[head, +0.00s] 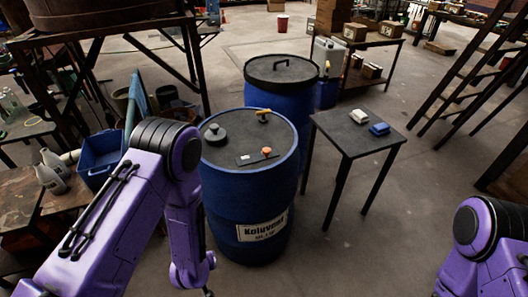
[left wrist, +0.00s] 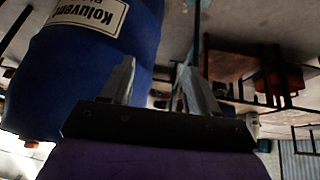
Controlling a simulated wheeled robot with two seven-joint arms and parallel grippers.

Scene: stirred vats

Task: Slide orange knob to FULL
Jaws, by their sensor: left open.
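The orange knob (head: 267,151) sits near the right end of a small dark slide plate (head: 250,159) on the lid of the front blue vat (head: 240,205). The plate's markings are too small to read, so I cannot tell which end is FULL. My left gripper, mostly cut off at the bottom of the head view, hangs low in front of the vat, well below the lid. In the left wrist view its two fingers (left wrist: 160,85) are apart with nothing between them, and the vat's side (left wrist: 75,80) shows behind. My right gripper is out of view; only its arm shows.
A second blue vat (head: 282,85) stands behind. A small table (head: 350,130) with a white and a blue item is at right. A blue bin (head: 100,155) stands at left.

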